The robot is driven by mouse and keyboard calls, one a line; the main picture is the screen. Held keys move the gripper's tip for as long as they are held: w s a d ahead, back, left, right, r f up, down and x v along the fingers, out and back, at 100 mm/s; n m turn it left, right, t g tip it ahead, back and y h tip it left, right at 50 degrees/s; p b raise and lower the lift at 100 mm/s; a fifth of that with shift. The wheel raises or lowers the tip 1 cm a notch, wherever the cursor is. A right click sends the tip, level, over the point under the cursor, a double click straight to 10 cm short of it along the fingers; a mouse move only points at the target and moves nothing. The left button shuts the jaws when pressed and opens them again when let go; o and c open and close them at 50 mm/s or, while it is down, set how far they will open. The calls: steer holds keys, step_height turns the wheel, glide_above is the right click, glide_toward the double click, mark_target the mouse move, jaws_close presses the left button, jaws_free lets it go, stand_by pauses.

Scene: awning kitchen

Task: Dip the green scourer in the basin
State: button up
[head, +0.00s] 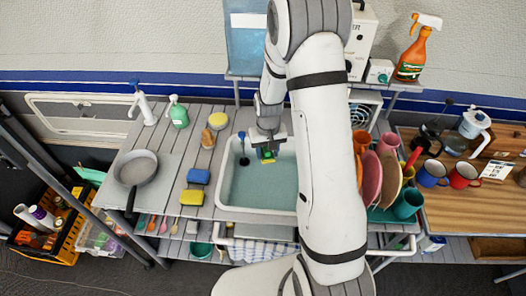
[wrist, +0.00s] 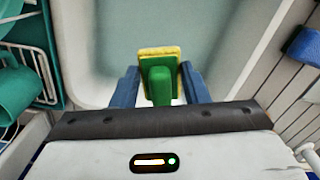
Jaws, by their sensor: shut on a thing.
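My gripper (head: 268,152) is over the basin (head: 228,190) in the head view and points down into it. In the wrist view my gripper (wrist: 160,88) has its two blue fingers shut on the green scourer (wrist: 162,85), which has a green grip and a yellow pad at its far end. The scourer also shows small in the head view (head: 267,155), below the fingers. The basin holds pale greenish water and also fills the wrist view's upper middle (wrist: 110,45). I cannot tell whether the pad touches the water.
A dark-headed brush (head: 243,150) leans at the basin's left. A blue sponge (head: 198,176) and yellow sponge (head: 192,197) lie on the slatted counter. A frying pan (head: 139,170) sits farther left. A dish rack with plates (head: 372,180) stands close right of the basin.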

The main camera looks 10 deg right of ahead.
steer(key=shift+a, duration=0.1)
steer(key=shift+s+a+f+m+b, duration=0.15)
steer(key=shift+m+b, duration=0.3)
steer(key=shift+m, duration=0.75)
steer(key=m, duration=0.2)
steer(key=m+b, duration=0.1)
steer(key=m, duration=0.1)
steer(key=shift+s+a+f, duration=0.1)
steer(key=shift+s, duration=0.25)
step_height(320, 180, down, 13)
steer(key=b, duration=0.9)
steer(key=shift+r+p, duration=3.15)
steer(key=shift+r, duration=2.5)
steer(key=shift+r+p, duration=1.15)
steer(key=shift+r, duration=0.9)
